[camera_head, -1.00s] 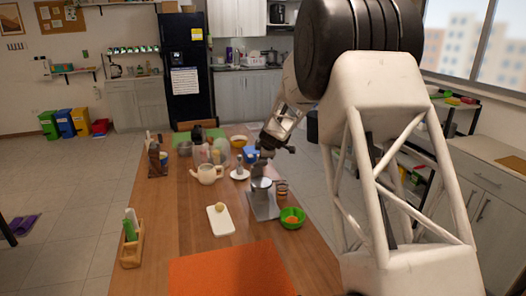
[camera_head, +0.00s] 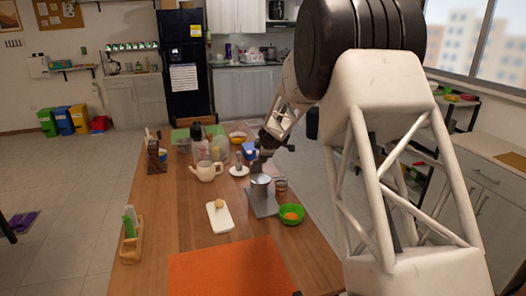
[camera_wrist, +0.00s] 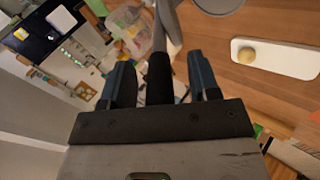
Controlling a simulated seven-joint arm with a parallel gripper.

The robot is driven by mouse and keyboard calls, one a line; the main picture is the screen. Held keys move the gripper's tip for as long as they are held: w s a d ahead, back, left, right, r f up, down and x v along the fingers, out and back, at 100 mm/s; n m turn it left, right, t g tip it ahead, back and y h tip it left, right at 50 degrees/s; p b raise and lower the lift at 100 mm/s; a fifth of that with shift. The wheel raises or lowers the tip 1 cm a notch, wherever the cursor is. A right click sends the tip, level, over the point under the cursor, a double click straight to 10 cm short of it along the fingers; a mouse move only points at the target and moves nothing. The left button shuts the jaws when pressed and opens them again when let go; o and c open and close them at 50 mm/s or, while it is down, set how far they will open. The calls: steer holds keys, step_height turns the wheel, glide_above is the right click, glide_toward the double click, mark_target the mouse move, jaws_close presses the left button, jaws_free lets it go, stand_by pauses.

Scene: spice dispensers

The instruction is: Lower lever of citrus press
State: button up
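The citrus press (camera_head: 262,207) stands on the wooden table with a grey base and a metal cup. In the wrist view its grey lever arm (camera_wrist: 169,25) ends in a black handle (camera_wrist: 159,78). My gripper (camera_head: 262,153) is above the press at its far side. In the wrist view my gripper (camera_wrist: 160,78) is open, with one dark blue finger on each side of the black handle. A gap shows between the handle and each finger. The small head view does not show the lever clearly.
A white board (camera_head: 220,217) with a round yellowish fruit (camera_head: 219,203) lies left of the press. A green bowl (camera_head: 291,215) stands close at its right. A teapot (camera_head: 206,172) and several containers stand behind. An orange mat (camera_head: 230,270) covers the front.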

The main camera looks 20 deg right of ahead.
steer(key=shift+r, duration=0.1)
steer(key=v, duration=0.7)
steer(key=shift+s+r, duration=0.25)
stand_by(0.5)
steer(key=shift+d, duration=0.1)
steer(key=shift+w, duration=0.15)
steer(key=c, duration=0.6)
steer(key=shift+w+r+y, duration=0.3)
steer(key=shift+w, duration=0.25)
jaws_close()
steer(key=w+d+r+n+g+y, duration=0.1)
steer(key=w+d+r+g+y, duration=0.2)
steer(key=w+r+g, duration=0.6)
steer(key=shift+w+d+r+g+y, duration=0.35)
steer(key=shift+w+d+g, duration=0.5)
steer(key=shift+d+g, duration=0.5)
